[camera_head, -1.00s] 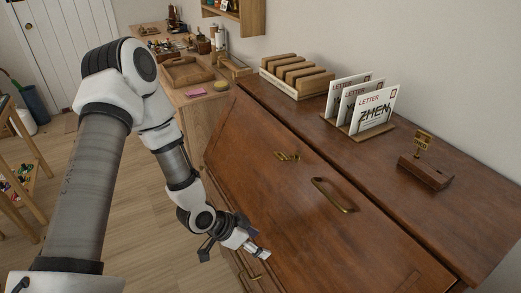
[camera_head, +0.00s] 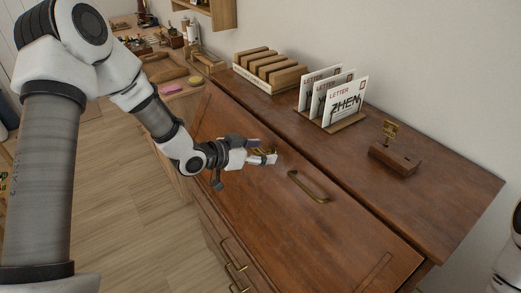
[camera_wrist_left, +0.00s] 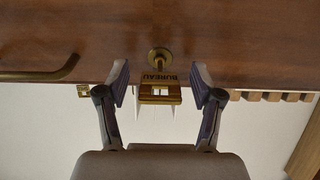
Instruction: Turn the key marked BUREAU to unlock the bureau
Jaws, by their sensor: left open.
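The brass key tagged BUREAU (camera_wrist_left: 160,90) hangs out from a round brass lock (camera_wrist_left: 160,58) on the bureau's sloping brown front (camera_head: 330,222). In the left wrist view its lettering is upside down. My left gripper (camera_wrist_left: 160,86) is open, with one finger on each side of the tag and a gap to both. In the head view the left gripper (camera_head: 268,153) is at the lock and mostly hides the key. A brass handle (camera_head: 308,187) is to the right of it. My right gripper is out of view.
On the bureau top stand a letter rack (camera_head: 331,125), a wooden rack with slats (camera_head: 266,75) and a wooden block (camera_head: 395,160) holding another brass tagged piece (camera_head: 390,133). A desk with small items is at the back left.

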